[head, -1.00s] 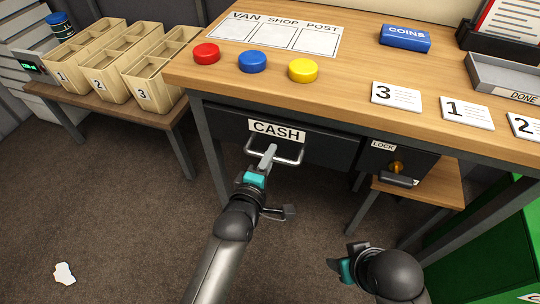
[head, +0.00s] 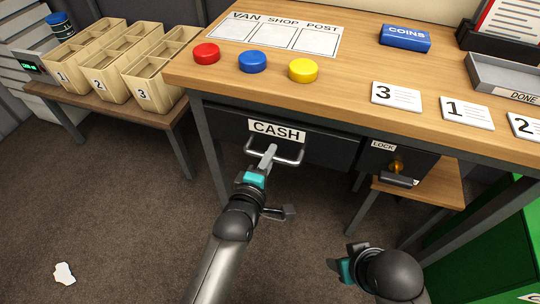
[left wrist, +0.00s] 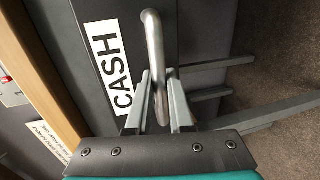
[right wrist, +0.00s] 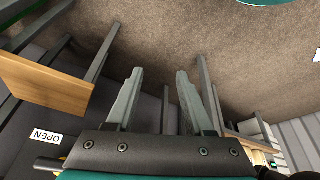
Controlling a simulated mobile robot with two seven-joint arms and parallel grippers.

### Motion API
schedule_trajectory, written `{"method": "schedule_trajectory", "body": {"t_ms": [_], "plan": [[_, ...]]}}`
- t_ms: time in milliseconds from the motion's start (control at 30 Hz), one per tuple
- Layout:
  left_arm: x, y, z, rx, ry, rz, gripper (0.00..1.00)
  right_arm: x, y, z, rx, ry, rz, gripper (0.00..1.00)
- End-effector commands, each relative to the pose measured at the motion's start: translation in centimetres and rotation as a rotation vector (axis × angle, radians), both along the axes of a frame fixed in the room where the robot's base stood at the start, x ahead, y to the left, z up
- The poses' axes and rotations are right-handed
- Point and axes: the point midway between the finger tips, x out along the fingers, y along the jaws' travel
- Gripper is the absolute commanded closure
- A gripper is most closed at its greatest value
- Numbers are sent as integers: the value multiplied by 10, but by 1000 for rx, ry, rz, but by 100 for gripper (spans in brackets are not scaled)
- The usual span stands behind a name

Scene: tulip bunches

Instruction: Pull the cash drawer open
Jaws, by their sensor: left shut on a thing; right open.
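The dark cash drawer (head: 325,150) sits under the bench top, with a white CASH label and a metal bar handle (head: 290,161). No opening shows above its front in the head view. My left gripper (head: 267,158) is shut on the handle. In the left wrist view the handle (left wrist: 153,35) runs between the two fingers (left wrist: 158,92), beside the CASH label (left wrist: 108,65). My right gripper (head: 339,268) is low, in front of the bench and away from the drawer. In the right wrist view its fingers (right wrist: 160,80) are open and empty.
A dark lock box (head: 417,164) with a yellow knob is right of the drawer. The bench top (head: 340,75) carries coloured buttons, numbered cards and a COINS box (head: 404,38). A low bench (head: 150,112) with numbered bins stands left. The floor in front is mostly clear.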

Motion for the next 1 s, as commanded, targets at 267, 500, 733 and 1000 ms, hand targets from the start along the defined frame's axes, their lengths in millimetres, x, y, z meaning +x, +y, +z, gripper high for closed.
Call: {"method": "schedule_trajectory", "body": {"t_ms": [267, 500, 733, 1000], "plan": [[-3, 1, 0, 0, 1, 0, 100, 1, 0, 2, 1, -3, 0, 48], [-22, 7, 2, 1, 4, 0, 100, -1, 0, -26, -5, 41, 3, 48], [-53, 18, 3, 3, 5, 0, 100, -15, -2, -66, -14, 103, 4, 48], [-95, 31, 2, 4, 5, 0, 100, -41, -8, -108, -26, 166, 6, 48]]}}
